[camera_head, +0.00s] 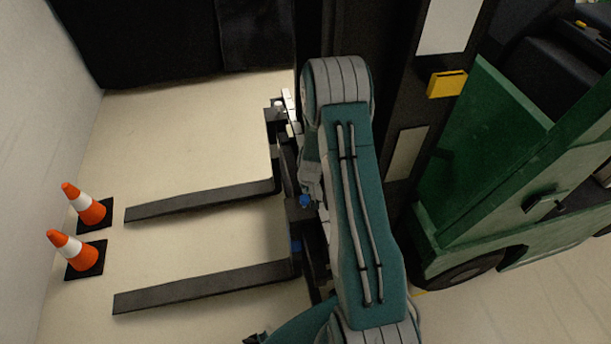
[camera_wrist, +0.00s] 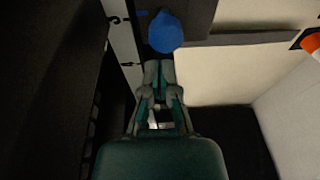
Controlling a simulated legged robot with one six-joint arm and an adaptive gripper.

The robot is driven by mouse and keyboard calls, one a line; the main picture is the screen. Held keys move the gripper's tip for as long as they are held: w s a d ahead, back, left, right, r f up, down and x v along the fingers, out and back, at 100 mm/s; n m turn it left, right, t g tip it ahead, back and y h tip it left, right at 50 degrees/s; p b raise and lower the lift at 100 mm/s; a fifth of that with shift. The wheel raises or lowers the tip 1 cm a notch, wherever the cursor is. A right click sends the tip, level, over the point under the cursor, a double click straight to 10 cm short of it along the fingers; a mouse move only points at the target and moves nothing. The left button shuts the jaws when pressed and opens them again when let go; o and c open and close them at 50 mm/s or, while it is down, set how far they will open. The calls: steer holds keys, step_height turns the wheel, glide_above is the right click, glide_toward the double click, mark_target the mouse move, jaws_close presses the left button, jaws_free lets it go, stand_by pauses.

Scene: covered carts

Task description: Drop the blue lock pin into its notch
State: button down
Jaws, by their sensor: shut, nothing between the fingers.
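The blue lock pin (camera_wrist: 165,33) shows in the wrist view as a round blue knob on the dark fork carriage, just beyond my fingertips. In the head view a small blue knob (camera_head: 305,201) sits on the carriage at the near fork's upper end, close to my gripper. My gripper (camera_wrist: 159,70) is shut and empty, with its tips close to the knob; I cannot tell whether they touch it. In the head view my arm covers part of my gripper and the carriage. The notch cannot be made out in either view.
Two dark forks (camera_head: 205,285) reach left over the pale floor. A second blue spot (camera_head: 295,246) shows lower on the carriage. A white numbered strip (camera_wrist: 122,40) runs beside the knob. Two orange cones (camera_head: 72,250) stand at left; the green forklift body (camera_head: 490,150) is at right.

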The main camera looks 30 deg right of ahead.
steer(key=v, duration=0.3)
steer(key=w+v, duration=0.1)
steer(key=v, duration=0.1)
steer(key=shift+s+a+r, duration=0.1)
steer(key=shift+a+r, duration=0.15)
steer(key=shift+a, duration=0.15)
steer(key=v, duration=0.6)
steer(key=shift+r, duration=0.2)
steer(key=shift+s+d+r, duration=0.1)
steer(key=shift+d, duration=0.2)
steer(key=s+a+r+n+t, duration=0.1)
steer(key=s+a+r, duration=0.15)
steer(key=r, duration=0.35)
steer(key=s+a+r, duration=0.2)
steer(key=a+r, duration=0.2)
steer(key=r, duration=0.3)
steer(key=s+a+r+n+t, duration=0.1)
steer(key=s+a+r, duration=0.15)
steer(key=r, duration=0.35)
steer(key=s+a+r, duration=0.3)
steer(key=s+r, duration=0.2)
steer(key=s, duration=0.2)
steer(key=s+a+r+n+t, duration=0.1)
steer(key=s+a+r, duration=0.3)
steer(key=s, duration=0.4)
steer(key=shift+s+a+r, duration=0.2)
steer(key=shift+r, duration=0.45)
